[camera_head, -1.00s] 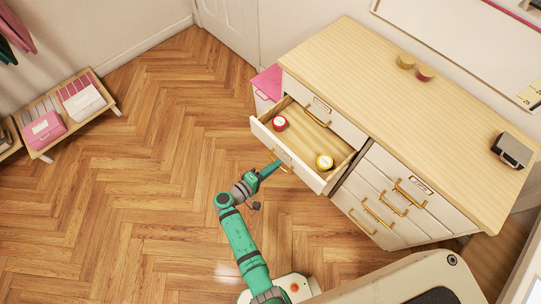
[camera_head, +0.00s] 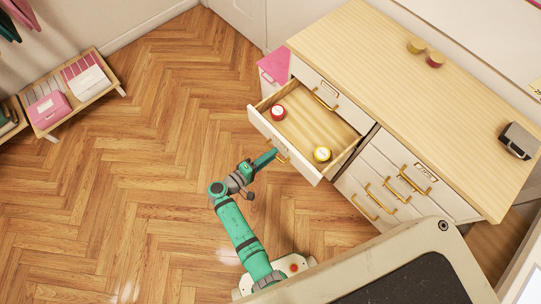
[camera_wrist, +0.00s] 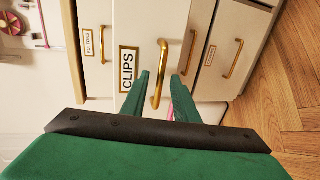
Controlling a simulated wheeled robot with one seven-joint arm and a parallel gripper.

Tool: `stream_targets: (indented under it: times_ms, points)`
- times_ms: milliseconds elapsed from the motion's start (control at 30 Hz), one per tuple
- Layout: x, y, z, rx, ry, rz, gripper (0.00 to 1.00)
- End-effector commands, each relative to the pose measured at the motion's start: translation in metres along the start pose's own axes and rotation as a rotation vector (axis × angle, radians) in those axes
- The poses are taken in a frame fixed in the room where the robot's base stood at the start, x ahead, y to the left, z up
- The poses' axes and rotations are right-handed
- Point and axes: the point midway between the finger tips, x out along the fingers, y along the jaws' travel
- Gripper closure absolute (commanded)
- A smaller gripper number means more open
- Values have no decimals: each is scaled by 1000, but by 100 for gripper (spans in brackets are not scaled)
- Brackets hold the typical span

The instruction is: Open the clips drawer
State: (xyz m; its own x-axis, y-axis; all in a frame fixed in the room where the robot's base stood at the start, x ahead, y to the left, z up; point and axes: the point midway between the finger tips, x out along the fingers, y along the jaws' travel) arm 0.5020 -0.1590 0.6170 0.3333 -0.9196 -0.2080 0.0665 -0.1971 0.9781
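The clips drawer (camera_head: 290,156) is pulled well out from the left side of the cabinet (camera_head: 352,115). In the wrist view its white front carries a framed CLIPS label (camera_wrist: 128,69) and a brass handle (camera_wrist: 164,62). My gripper (camera_head: 272,156) is at the drawer front. In the wrist view its green fingers (camera_wrist: 160,82) are apart, one on each side of the handle, with gaps showing beside the bar. Firm contact cannot be told.
Shut drawers with brass handles (camera_head: 380,198) are at the cabinet's right. A shut drawer (camera_head: 325,98) lies above the open one. Two round containers (camera_head: 425,53) and a dark box (camera_head: 518,140) stand on the top. The wooden floor (camera_head: 130,190) is clear to the left.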

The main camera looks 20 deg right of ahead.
Motion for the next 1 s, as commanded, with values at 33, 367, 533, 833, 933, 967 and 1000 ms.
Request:
stream_targets:
  times_ms: [33, 367, 533, 833, 933, 967, 1000]
  points:
    - [0, 0, 0, 0, -1, 0, 73]
    - [-12, 0, 1, -1, -1, 1, 73]
    - [-42, -1, 0, -2, 2, 0, 73]
    - [-92, 0, -1, -1, 1, 1, 73]
    - [-101, 0, 0, 0, -2, 1, 73]
    - [-102, 0, 0, 0, -3, 1, 73]
    - [-104, 0, 0, 0, -3, 0, 73]
